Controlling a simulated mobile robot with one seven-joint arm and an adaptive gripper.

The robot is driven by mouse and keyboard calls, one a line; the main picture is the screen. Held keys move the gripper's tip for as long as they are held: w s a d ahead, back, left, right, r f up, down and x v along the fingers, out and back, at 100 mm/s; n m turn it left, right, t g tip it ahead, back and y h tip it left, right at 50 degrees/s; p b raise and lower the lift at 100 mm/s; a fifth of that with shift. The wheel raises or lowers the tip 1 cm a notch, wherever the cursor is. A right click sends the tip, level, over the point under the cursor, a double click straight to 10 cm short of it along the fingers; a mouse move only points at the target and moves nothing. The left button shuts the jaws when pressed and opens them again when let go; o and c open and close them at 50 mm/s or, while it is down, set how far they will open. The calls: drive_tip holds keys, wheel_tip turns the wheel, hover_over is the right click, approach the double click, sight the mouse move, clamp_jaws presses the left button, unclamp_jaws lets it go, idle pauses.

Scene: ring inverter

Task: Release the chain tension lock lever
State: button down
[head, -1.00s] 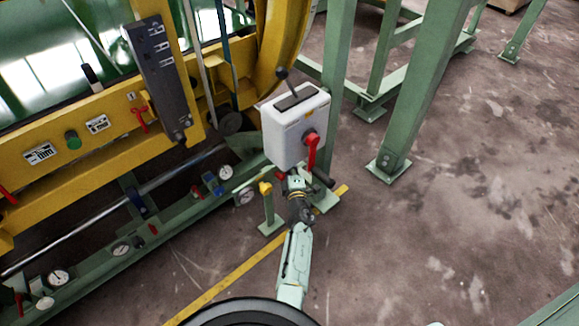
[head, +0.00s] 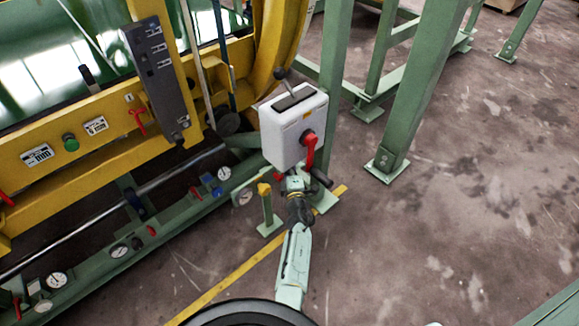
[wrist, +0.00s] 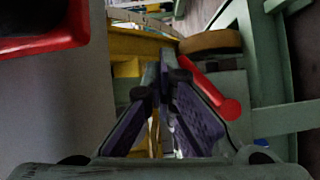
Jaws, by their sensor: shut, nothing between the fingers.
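My gripper (head: 295,184) is at the lower edge of a white control box (head: 293,130); its fingertips are hard to make out in the head view. In the wrist view its two fingers (wrist: 168,68) come together at the tips with nothing between them. A red lever with a round end (wrist: 215,88) lies just right of the fingers there; I cannot tell whether they touch. A small red lever (head: 138,120) hangs on the yellow beam. No label shows which lever is the chain tension lock.
A short yellow-topped green post (head: 266,208) stands left of my gripper. Several gauges and red valve handles line the green rail (head: 135,238) at left. A green frame leg (head: 410,110) stands at right. The floor (head: 450,220) at right is open.

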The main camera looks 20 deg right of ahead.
idle(0.4)
drive_tip(key=f+v, duration=0.1)
drive_tip(key=v, duration=1.1)
drive_tip(key=shift+r, duration=0.45)
drive_tip(key=shift+s, duration=0.1)
